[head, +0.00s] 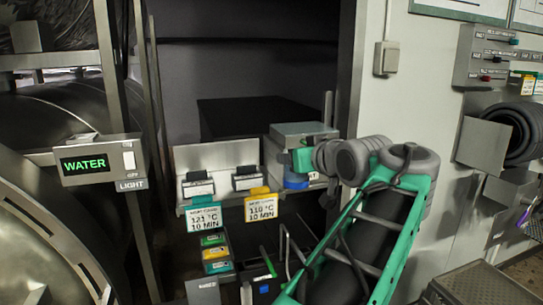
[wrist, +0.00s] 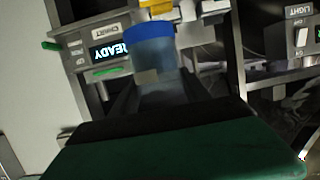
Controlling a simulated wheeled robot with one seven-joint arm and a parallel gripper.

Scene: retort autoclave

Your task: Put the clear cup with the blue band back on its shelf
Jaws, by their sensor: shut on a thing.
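The clear cup with the blue band shows in the wrist view (wrist: 160,74), with its band toward the top of that picture. In the head view only a blue part of the cup (head: 296,180) shows under my gripper (head: 302,162). My gripper is shut on the cup, beside a metal box on the right of a small metal shelf (head: 216,157). The fingertips are mostly hidden in both views, so their exact contact with the cup does not show. I cannot tell whether the cup touches a surface.
Two dark labelled items (head: 197,186) sit on the metal shelf, with temperature cards (head: 204,217) hanging below. The grey metal box (head: 303,133) stands close to my gripper. A WATER display (head: 83,165) is at left. A READY display (wrist: 110,52) shows beyond the cup.

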